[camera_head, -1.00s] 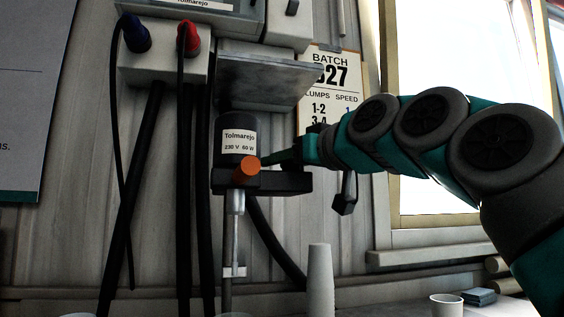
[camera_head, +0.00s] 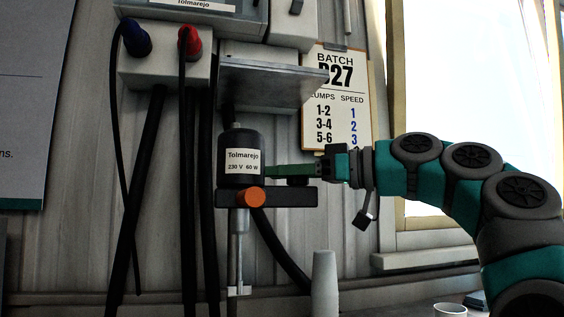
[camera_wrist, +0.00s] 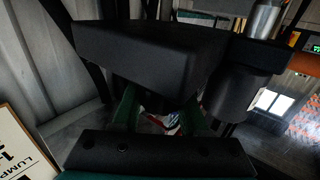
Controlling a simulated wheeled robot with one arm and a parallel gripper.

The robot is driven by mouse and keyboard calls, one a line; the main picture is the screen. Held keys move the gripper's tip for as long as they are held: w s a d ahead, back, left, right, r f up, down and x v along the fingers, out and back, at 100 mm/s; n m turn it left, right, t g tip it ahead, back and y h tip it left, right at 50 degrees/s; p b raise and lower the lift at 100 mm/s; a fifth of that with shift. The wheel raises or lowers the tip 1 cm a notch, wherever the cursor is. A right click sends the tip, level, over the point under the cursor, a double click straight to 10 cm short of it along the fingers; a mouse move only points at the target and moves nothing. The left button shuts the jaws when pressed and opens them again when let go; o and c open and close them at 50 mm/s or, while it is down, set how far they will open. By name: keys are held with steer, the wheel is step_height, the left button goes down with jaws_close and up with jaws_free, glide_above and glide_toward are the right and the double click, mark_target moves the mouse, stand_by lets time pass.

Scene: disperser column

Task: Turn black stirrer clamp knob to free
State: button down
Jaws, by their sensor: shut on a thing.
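The stirrer motor (camera_head: 240,145) is a black cylinder labelled Tolmarejo, upright above a black clamp bar (camera_head: 225,198). An orange knob (camera_head: 255,197) faces the front of the bar. The small black clamp knob (camera_head: 298,181) sits at the top of the bar's right end, mostly hidden by my green fingers. My gripper (camera_head: 280,172) reaches in level from the right, shut at the knob, beside the motor. In the wrist view the dark bar (camera_wrist: 140,50) crosses in front of my green fingers (camera_wrist: 160,115), and the motor (camera_wrist: 230,92) is at right. The grip contact is in shadow.
A grey metal shelf (camera_head: 265,85) juts out above the motor. Black cables hang at left from a white box (camera_head: 150,70) with blue and red plugs. A batch sheet (camera_head: 345,110) hangs behind my wrist.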

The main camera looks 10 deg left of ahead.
steer(key=shift+r+n+g+p, duration=0.1)
steer(key=shift+n+g+p, duration=0.4)
steer(key=shift+g, duration=0.3)
steer(key=shift+s+g, duration=0.15)
steer(key=shift+g, duration=0.15)
steer(key=shift+c, duration=2.2)
jaws_free()
steer(key=d, duration=0.7)
steer(key=shift+s+d, duration=0.2)
steer(key=shift+d, duration=0.15)
